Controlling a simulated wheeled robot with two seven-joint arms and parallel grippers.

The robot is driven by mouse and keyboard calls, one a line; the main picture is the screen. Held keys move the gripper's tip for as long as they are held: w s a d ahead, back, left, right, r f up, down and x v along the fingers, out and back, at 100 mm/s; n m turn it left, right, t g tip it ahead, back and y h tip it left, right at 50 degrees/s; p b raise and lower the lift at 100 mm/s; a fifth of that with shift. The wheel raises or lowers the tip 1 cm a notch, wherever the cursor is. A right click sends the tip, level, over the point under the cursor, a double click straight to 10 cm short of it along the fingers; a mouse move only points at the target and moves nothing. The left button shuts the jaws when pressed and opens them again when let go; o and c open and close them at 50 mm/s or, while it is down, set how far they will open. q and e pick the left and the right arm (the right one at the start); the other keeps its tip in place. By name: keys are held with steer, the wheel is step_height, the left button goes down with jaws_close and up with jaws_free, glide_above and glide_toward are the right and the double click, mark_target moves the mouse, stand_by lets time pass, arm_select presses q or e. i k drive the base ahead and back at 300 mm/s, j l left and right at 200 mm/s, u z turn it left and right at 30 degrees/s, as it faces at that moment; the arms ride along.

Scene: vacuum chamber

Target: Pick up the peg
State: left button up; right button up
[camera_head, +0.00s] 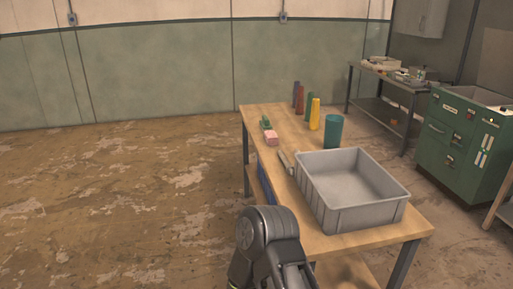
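Several slim upright pieces that look like pegs stand in a row at the back of the wooden table (258,122). They are yellow (315,114), green (308,104), red (300,98) and dark purple (296,92). I cannot tell which is the task's peg. A wider teal cylinder (333,132) stands just nearer than the yellow one. A dark grey link of one of my arms shows at the bottom, by the table's near left corner. No gripper fingers are visible, and nothing is seen held.
An open, empty-looking grey bin (352,205) fills the table's near right part. A pink block (271,138), a small green item (265,122) and a thin grey item (287,162) lie along the left edge. A green cabinet (458,140) stands right. Floor to the left is clear.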

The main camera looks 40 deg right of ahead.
mark_target(290, 169)
steer(key=i+z, duration=0.2)
steer(key=i, duration=0.3)
steer(key=i+z, duration=0.15)
steer(key=i, duration=0.35)
steer(key=i+z, duration=0.2)
steer(key=i, duration=0.3)
steer(key=i+j+z, duration=0.15)
steer(key=i, duration=0.35)
steer(key=i+j+z, duration=0.2)
steer(key=i, duration=0.25)
steer(key=i+z, duration=0.1)
steer(key=i, duration=0.3)
steer(key=z, duration=2.9)
